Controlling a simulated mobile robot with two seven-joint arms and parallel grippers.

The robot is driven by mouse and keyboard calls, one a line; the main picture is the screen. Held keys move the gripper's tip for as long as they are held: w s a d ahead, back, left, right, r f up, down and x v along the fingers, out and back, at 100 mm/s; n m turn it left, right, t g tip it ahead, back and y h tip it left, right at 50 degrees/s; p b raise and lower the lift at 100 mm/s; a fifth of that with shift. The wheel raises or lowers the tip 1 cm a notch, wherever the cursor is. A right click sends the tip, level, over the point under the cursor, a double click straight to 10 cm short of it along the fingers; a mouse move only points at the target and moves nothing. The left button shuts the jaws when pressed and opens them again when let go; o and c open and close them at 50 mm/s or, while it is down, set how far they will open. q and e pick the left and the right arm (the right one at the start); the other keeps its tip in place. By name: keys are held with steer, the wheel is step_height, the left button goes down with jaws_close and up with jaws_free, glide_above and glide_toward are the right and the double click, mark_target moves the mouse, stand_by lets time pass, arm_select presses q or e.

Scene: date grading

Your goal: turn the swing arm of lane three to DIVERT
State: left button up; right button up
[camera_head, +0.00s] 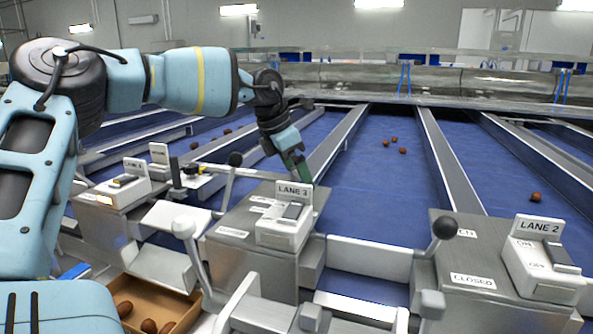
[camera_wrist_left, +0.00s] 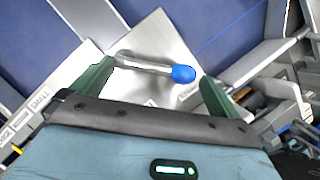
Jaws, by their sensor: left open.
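The lane three box with its LANE 3 sign (camera_head: 294,191) and switch stands on a grey metal housing (camera_head: 240,250) in the middle of the head view. My left gripper (camera_head: 298,168) points down just behind that sign. In the left wrist view, a pale metal arm with a blue knob (camera_wrist_left: 183,73) lies over a light metal plate. My left gripper (camera_wrist_left: 155,76) is open, with its green fingers on either side of this arm, and holds nothing. Contact cannot be told. The head view hides this arm, and its lane and setting are not readable. My right gripper is not seen.
A black-knobbed lever (camera_head: 235,160) stands left of the LANE 3 sign. A white-knobbed lever (camera_head: 184,228) rises in front. The LANE 2 box (camera_head: 540,260) and another black-knobbed lever (camera_head: 443,229) stand right. Blue belts (camera_head: 375,190) with several dates run behind. A date box (camera_head: 152,297) is low left.

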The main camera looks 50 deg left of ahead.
arm_select(q)
steer(key=shift+f, duration=0.15)
steer(key=shift+c, duration=0.4)
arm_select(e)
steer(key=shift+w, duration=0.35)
